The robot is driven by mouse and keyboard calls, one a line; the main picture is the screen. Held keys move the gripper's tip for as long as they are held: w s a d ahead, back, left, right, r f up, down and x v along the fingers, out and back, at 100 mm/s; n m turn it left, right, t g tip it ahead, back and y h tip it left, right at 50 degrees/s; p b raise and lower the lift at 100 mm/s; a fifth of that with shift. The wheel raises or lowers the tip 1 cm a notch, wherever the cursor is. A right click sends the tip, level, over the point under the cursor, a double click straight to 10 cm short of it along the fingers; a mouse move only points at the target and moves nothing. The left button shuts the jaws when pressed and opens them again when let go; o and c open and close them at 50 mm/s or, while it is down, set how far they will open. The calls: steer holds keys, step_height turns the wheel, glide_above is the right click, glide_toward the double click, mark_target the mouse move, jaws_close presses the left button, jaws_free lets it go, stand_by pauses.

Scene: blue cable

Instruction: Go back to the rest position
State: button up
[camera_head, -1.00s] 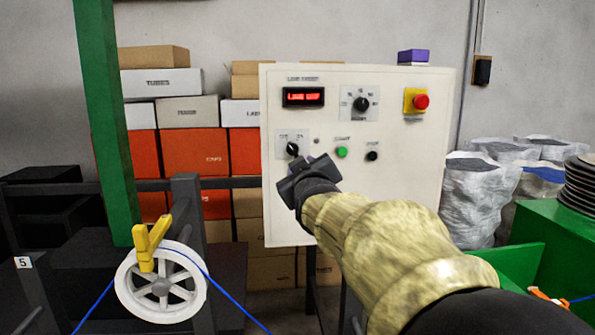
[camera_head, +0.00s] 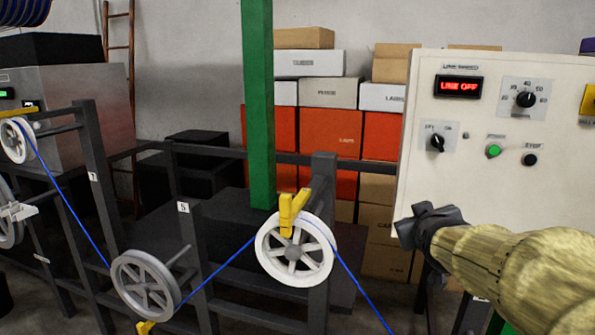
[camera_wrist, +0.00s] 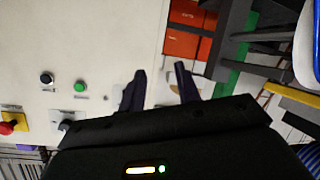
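My gripper (camera_head: 428,222) is in front of the lower left part of the white control panel (camera_head: 460,180) in the head view, below the on/off switch (camera_head: 437,142). In the wrist view my gripper (camera_wrist: 160,70) shows two dark fingers spread apart with nothing between them. The panel's red display (camera_head: 459,86) reads "LINE OFF". The blue cable (camera_head: 222,268) runs from the left pulleys to the white pulley with a yellow guide (camera_head: 290,212), then down to the right.
A dark frame with a grey pulley (camera_head: 146,284) and a green post (camera_head: 258,105) stand left of the panel. Stacked boxes (camera_head: 331,140) are behind. In the wrist view the panel (camera_wrist: 95,50) is close to the fingers.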

steer(key=s+a+f+m+g+y+p, duration=0.1)
steer(key=s+a+f+g, duration=0.4)
steer(key=s+f, duration=0.4)
steer(key=s+a+f+m+g+y+p, duration=0.1)
steer(key=s+a+f+g, duration=0.4)
steer(key=s+f, duration=0.5)
step_height(320, 180, down, 4)
steer(key=shift+a+f+g+y+p, duration=0.2)
steer(key=shift+a+g+y+p, duration=0.2)
steer(key=shift+g+y, duration=0.15)
